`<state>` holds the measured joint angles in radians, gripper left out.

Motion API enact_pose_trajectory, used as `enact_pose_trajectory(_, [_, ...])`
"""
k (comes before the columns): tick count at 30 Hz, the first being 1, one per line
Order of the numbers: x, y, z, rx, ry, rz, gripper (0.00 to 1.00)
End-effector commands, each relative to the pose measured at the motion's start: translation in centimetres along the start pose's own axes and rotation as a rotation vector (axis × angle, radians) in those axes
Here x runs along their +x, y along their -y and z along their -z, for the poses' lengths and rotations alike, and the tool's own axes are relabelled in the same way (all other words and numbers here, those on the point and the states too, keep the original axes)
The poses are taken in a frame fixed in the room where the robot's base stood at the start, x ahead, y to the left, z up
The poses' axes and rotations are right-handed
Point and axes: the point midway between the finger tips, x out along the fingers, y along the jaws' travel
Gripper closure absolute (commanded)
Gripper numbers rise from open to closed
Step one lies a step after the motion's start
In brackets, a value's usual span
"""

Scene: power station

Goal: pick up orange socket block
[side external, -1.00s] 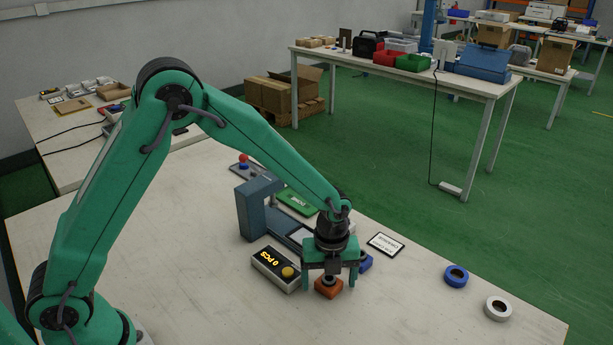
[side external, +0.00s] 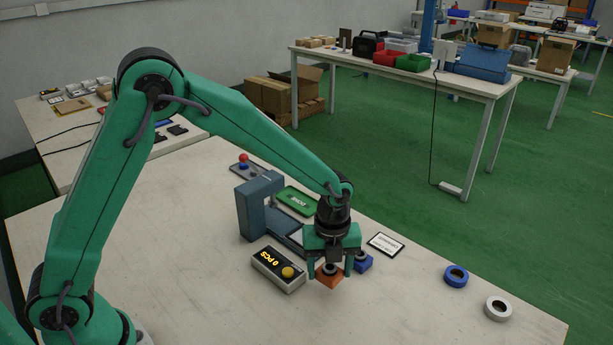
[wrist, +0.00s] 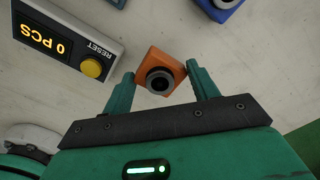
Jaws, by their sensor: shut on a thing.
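The orange socket block (side external: 328,275) has a dark round socket on top. My gripper (side external: 329,272) is shut on it, with a green finger on either side. In the wrist view the block (wrist: 160,70) sits between the two fingertips of my gripper (wrist: 162,80), its socket facing the camera. The block appears to be held a little above the table, but the gap under it is hard to judge.
A counter box (side external: 277,268) reading "0 PCS" with a yellow button stands just left of the block. A blue block (side external: 363,263) is close on the right. A blue-grey frame (side external: 252,215) stands behind. Blue (side external: 456,276) and white (side external: 498,308) rings lie to the right.

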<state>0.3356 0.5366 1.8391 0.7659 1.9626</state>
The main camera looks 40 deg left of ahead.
Motion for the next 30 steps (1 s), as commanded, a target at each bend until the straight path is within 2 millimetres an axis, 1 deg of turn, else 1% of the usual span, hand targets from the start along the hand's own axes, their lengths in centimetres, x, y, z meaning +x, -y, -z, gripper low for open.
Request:
enact_pose_trajectory(1, [-1.0, 0.1, 0.0, 0.000, 0.002, 0.005, 0.64])
enact_pose_trajectory(3, [-1.5, -0.1, 1.5, 0.005, 0.001, 0.002, 0.64])
enact_pose_trajectory(12, [-4.7, -0.9, 6.7, 0.005, 0.001, 0.003, 0.64])
enact_pose_trajectory(18, [-6.4, -1.4, 9.6, 0.004, 0.000, 0.002, 0.64])
enact_pose_trajectory(24, [-7.3, -1.6, 11.2, 0.002, 0.000, 0.001, 0.64])
enact_pose_trajectory(30, [-7.6, -1.8, 11.6, 0.000, 0.000, 0.000, 0.64])
